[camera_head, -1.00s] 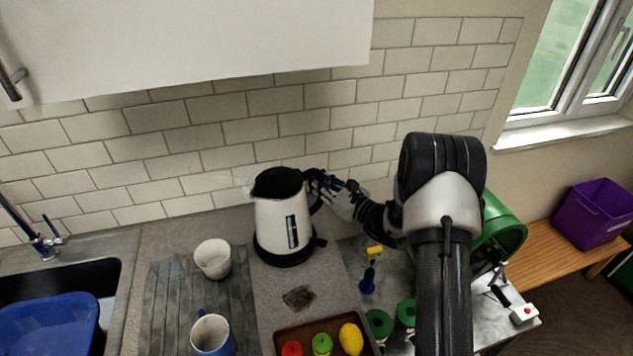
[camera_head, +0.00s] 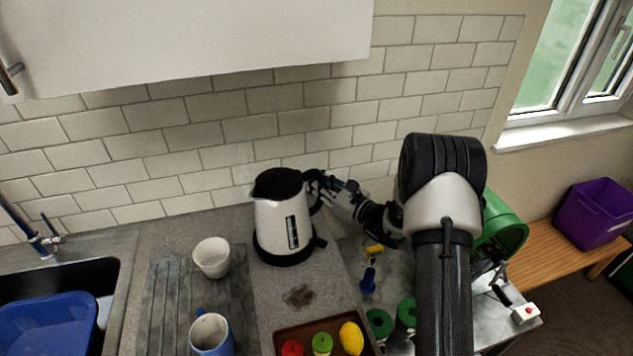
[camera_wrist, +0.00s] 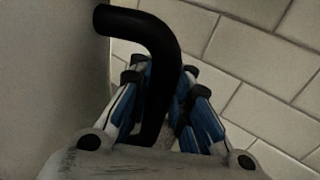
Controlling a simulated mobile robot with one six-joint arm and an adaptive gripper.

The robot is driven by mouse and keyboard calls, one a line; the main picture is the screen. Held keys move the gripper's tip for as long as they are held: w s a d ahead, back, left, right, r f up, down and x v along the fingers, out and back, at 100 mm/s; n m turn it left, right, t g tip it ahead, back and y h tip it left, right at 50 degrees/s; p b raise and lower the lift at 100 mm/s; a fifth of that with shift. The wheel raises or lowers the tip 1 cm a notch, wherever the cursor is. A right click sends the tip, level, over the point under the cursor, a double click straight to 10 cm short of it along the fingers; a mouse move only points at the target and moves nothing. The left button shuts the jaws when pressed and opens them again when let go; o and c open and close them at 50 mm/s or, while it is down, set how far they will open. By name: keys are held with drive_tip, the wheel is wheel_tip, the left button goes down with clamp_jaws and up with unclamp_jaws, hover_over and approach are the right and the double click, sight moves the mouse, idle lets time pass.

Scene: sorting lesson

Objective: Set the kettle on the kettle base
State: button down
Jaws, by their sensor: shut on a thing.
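The white kettle (camera_head: 272,222) with a black lid stands upright at the back of the grey counter. The black kettle base (camera_head: 284,257) is directly under it, and the kettle looks seated on it, though the contact is partly hidden. My gripper (camera_head: 322,186) is at the kettle's right side, shut on its black handle. In the wrist view the handle (camera_wrist: 150,35) passes between the blue-padded fingers of my gripper (camera_wrist: 165,100), and the kettle's pale wall (camera_wrist: 50,80) fills the left side.
A white cup (camera_head: 212,262) and a blue mug (camera_head: 212,338) stand left of the kettle. A brown tray (camera_head: 283,338) with fruit lies in front. A blue and yellow tool (camera_head: 368,280) and green cans (camera_head: 379,322) are right. The tiled wall (camera_head: 220,160) is close behind.

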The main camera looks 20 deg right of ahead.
drive_tip(key=shift+f, duration=0.1)
drive_tip(key=c, duration=1.8)
unclamp_jaws()
drive_tip(key=shift+o, duration=0.2)
drive_tip(key=shift+f, duration=0.35)
drive_tip(key=v, duration=1.1)
drive_tip(key=shift+r, duration=0.2)
